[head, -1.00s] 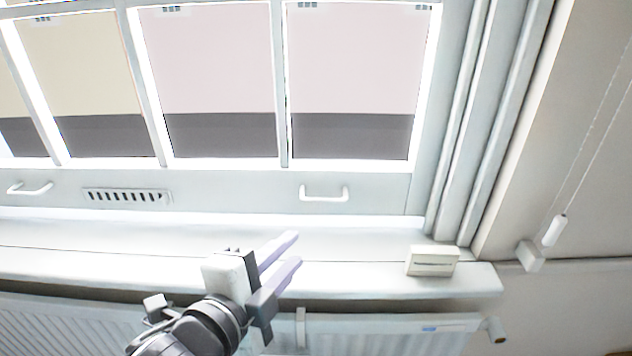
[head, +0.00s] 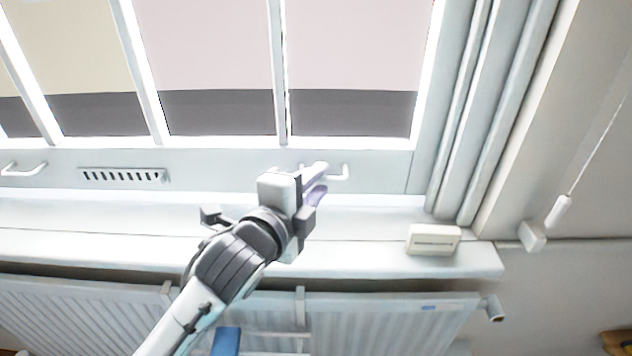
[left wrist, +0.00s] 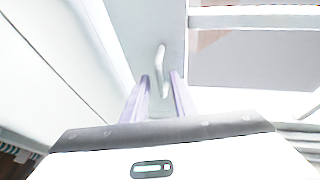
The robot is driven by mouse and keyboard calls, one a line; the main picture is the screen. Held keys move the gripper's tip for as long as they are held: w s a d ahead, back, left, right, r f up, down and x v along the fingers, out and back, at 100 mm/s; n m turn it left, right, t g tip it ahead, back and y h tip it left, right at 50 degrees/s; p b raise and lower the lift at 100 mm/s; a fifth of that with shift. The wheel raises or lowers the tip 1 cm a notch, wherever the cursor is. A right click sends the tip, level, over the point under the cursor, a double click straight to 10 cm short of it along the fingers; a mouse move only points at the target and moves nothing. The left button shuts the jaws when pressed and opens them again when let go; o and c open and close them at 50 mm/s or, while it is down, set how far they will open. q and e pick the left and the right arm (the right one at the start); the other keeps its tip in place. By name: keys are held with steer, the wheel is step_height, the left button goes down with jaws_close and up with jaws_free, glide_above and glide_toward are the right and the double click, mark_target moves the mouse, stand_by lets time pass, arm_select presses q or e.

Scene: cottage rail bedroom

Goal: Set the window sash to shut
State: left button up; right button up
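The window sash (head: 200,178) is a white frame with panes, and its bottom rail lies above the sill. A bright strip runs along under the rail; I cannot tell how large any gap there is. The rail carries a right lift handle (head: 344,172) and a left lift handle (head: 22,170). My left gripper (head: 320,180) is in front of the right handle and covers part of it. In the left wrist view its lavender fingers are apart, and the handle (left wrist: 161,62) shows just beyond and between the tips. Contact is not visible. My right gripper is not in view.
A slotted vent (head: 123,175) sits on the rail. A small cream box (head: 433,239) stands on the sill (head: 370,258), right of my arm. A radiator (head: 390,320) is below the sill. A blind cord with a white pull (head: 558,211) hangs at the right.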

arm_select(q)
jaws_close()
steer(key=shift+f, duration=0.1)
stand_by(1.3)
